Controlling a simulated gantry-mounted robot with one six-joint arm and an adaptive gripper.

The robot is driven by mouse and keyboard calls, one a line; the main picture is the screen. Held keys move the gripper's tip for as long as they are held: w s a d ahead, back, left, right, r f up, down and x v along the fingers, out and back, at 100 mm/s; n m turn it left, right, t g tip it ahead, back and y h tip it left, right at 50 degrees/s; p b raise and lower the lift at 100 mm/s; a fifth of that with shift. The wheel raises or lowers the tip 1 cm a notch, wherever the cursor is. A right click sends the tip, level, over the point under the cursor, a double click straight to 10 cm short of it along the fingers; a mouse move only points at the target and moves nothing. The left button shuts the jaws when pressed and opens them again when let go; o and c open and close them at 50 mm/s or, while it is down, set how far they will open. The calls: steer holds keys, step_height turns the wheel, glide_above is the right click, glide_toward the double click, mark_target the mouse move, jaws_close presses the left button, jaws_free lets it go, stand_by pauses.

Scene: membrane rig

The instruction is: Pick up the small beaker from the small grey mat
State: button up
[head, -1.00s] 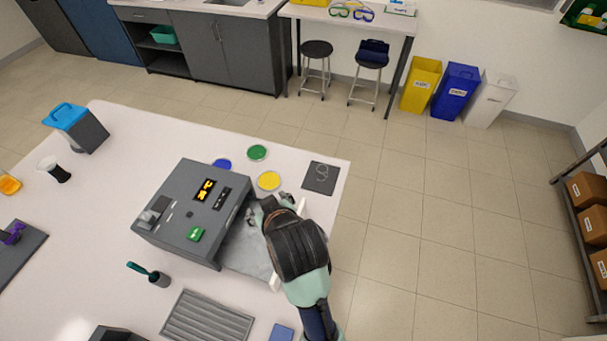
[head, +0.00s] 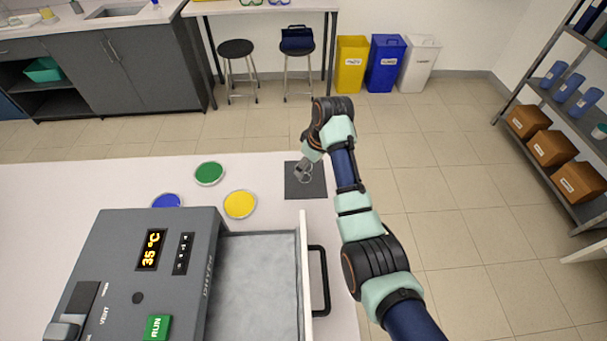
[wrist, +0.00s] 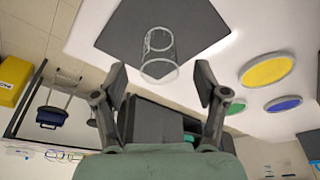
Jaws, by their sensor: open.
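The small beaker (wrist: 159,54) is clear glass and stands on the small grey mat (wrist: 125,30) in the wrist view. In the head view the mat (head: 318,185) lies near the table's far right corner, and the beaker on it is partly hidden by my gripper (head: 304,172). In the wrist view my gripper (wrist: 163,88) is open, with its two fingers spread. The beaker's rim shows just beyond and between the fingertips, and nothing is held.
Green (head: 209,172), yellow (head: 240,204) and blue (head: 167,201) discs lie left of the mat. A grey heated box (head: 120,240) with its drawer (head: 262,280) pulled out stands in front. The table's right edge is close to the mat.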

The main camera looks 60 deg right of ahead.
steer(key=b+x, duration=0.1)
steer(key=x, duration=0.4)
steer(key=shift+w+b, duration=0.1)
steer(key=shift+b, duration=0.25)
steer(key=shift+d, duration=0.1)
steer(key=c, duration=1.1)
